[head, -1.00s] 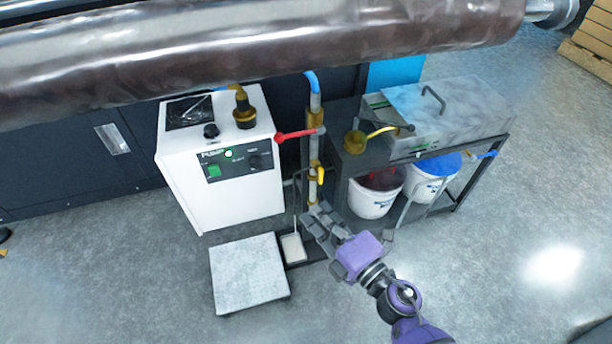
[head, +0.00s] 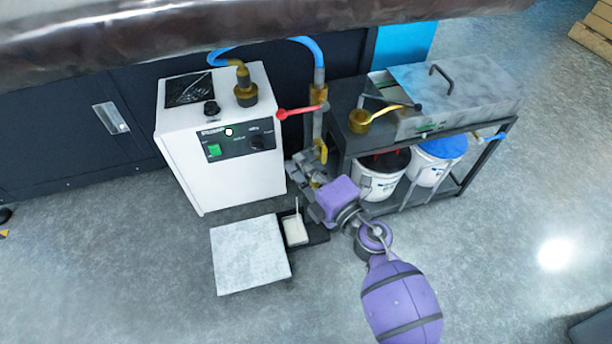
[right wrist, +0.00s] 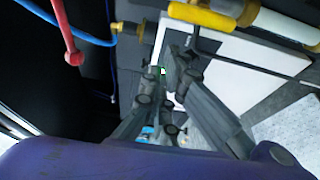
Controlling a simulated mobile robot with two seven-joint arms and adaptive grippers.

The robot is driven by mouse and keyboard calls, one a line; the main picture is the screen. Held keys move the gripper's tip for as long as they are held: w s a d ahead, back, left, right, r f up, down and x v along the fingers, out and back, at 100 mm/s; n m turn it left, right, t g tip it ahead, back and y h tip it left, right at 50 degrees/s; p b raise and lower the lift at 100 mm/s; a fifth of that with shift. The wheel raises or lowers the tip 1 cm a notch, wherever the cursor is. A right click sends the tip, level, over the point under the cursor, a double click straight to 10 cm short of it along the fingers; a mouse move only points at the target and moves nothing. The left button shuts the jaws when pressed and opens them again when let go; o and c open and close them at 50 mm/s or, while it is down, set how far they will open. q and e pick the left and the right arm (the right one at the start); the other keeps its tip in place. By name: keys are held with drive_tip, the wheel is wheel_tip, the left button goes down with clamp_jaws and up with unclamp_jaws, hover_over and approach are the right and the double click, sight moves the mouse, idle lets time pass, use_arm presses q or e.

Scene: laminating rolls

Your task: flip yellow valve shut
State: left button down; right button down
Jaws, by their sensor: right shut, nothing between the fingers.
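The yellow valve handle (head: 322,152) is on the upright pipe beside the white pump unit, below the red lever (head: 296,111). My right gripper (head: 303,163) is at the pipe, close to the yellow handle, and partly hides it and the lower pipe. In the right wrist view the yellow handle (right wrist: 203,15) shows near the top edge, and the closed fingers (right wrist: 166,78) lie below it in the picture with nothing between them. I cannot tell whether they touch the handle. My left gripper is not in view.
The white pump unit (head: 225,165) stands left of the pipe. A cart (head: 410,150) with buckets (head: 376,182) and a metal tank (head: 455,90) stands right. A white platform (head: 250,255) lies on the floor. A large roll (head: 230,30) spans the top.

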drive_tip(key=shift+w+d, duration=0.15)
drive_tip(key=shift+d, duration=0.5)
drive_tip(key=shift+w+d, duration=0.15)
drive_tip(key=shift+d, duration=0.45)
